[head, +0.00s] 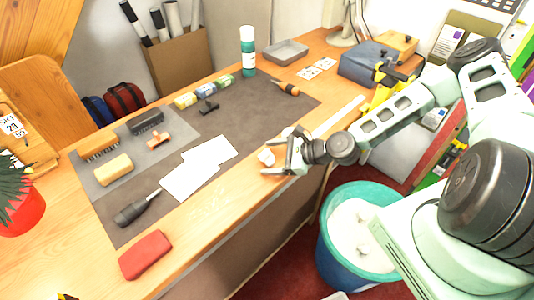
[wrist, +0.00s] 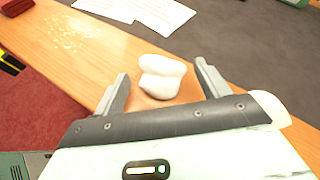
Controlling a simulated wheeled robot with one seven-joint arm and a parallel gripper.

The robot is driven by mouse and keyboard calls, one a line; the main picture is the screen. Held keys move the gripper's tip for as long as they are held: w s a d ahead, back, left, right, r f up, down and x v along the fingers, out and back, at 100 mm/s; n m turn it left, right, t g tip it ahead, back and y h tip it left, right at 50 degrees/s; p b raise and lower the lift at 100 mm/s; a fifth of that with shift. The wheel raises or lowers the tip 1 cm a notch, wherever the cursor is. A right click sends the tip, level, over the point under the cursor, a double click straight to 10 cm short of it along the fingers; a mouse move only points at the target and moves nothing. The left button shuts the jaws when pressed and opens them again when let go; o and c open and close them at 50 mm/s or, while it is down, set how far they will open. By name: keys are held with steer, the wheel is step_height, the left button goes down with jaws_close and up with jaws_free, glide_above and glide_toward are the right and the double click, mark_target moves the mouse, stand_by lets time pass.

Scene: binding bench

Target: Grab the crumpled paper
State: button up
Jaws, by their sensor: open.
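The crumpled paper (wrist: 160,77) is a white lump on the wooden bench near its front edge. In the head view the crumpled paper (head: 266,157) shows just beside my gripper (head: 284,163). In the wrist view my gripper (wrist: 160,85) is open, with one finger on each side of the paper. Gaps show between the paper and both fingers. The paper's near side is close to the gripper body, and I cannot tell whether they touch.
Two white sheets (head: 190,181) lie on the dark mat (head: 262,118) left of my gripper. A teal bin (head: 328,240) with white contents stands on the floor below the bench's front edge.

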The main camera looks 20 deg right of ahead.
steer(key=shift+f, duration=0.1)
steer(key=c, duration=1)
steer(key=shift+c, duration=0.2)
